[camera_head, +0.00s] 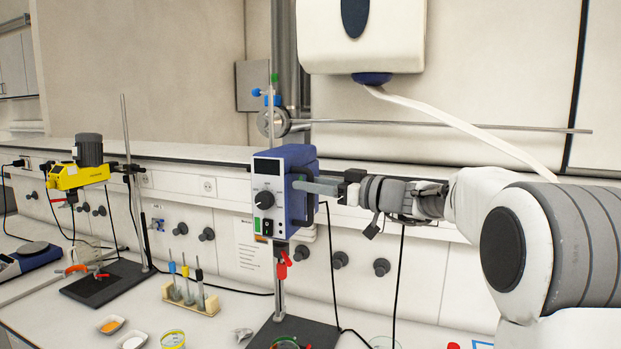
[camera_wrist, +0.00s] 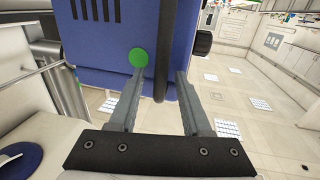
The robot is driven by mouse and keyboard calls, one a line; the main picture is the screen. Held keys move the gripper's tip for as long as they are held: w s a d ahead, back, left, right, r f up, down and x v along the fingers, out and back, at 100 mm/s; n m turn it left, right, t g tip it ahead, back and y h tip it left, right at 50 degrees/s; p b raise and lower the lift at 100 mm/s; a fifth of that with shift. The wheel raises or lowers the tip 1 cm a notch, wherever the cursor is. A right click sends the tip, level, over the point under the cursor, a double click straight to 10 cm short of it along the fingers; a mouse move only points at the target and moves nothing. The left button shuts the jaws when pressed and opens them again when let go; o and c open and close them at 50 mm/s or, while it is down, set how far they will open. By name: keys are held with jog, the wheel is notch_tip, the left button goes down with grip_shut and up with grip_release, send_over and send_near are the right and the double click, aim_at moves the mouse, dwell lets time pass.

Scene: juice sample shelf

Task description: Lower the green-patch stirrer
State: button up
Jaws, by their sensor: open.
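The green-patch stirrer (camera_head: 283,190) is a blue box with a grey front, a dark display and a black knob. It is mounted on an upright rod above a dark base plate (camera_head: 300,333). In the wrist view its blue housing (camera_wrist: 105,45) fills the upper middle and carries a round green patch (camera_wrist: 138,57). A dark bar-shaped handle (camera_wrist: 160,45) stands out from the housing. My gripper (camera_wrist: 160,73) is open, its fingers on either side of the handle with gaps. In the head view my gripper (camera_head: 300,186) reaches the stirrer's right side.
A yellow stirrer (camera_head: 77,174) stands on its own stand at the left. A wooden rack (camera_head: 190,299) with several small tools and small dishes (camera_head: 110,324) are on the bench between them. A white dispenser (camera_head: 361,35) hangs above, and cables run behind.

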jog(key=shift+w+a, duration=0.15)
jog(key=shift+a, duration=0.05)
grip_shut()
dwell(1.4)
